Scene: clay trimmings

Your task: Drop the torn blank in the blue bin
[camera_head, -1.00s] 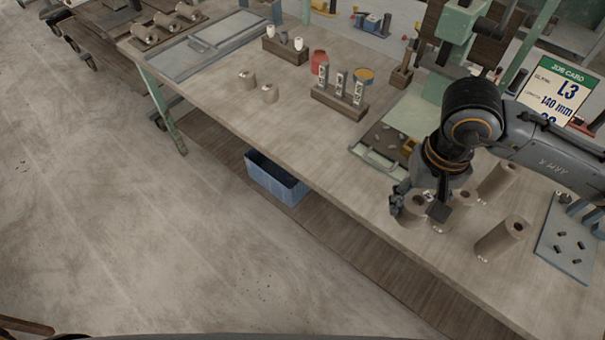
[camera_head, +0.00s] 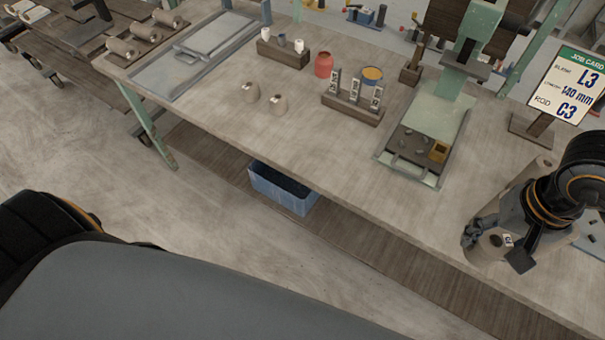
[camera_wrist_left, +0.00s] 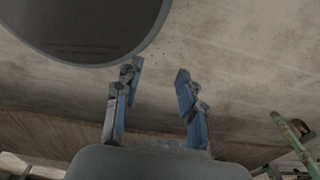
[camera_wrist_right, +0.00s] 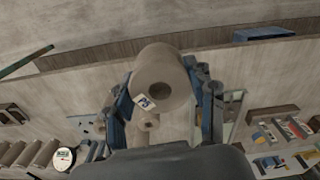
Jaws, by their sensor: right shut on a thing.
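My right gripper (camera_head: 497,238) is shut on a grey-brown clay blank (camera_head: 484,250), a cylinder with a hole in its end and a small label, at the table's right end. In the right wrist view the blank (camera_wrist_right: 160,75) sits between the fingers (camera_wrist_right: 165,95); I cannot make out a tear. The blue bin (camera_head: 283,190) stands low beside the table's front edge, far left of this gripper, with a dark inside. It also shows in the right wrist view (camera_wrist_right: 262,34). My left gripper (camera_wrist_left: 155,95) is open and empty in the left wrist view; the head view does not show its fingers.
Another blank (camera_head: 530,172) is partly behind my right arm. A job card (camera_head: 568,88) stands behind. The table's front middle is clear.

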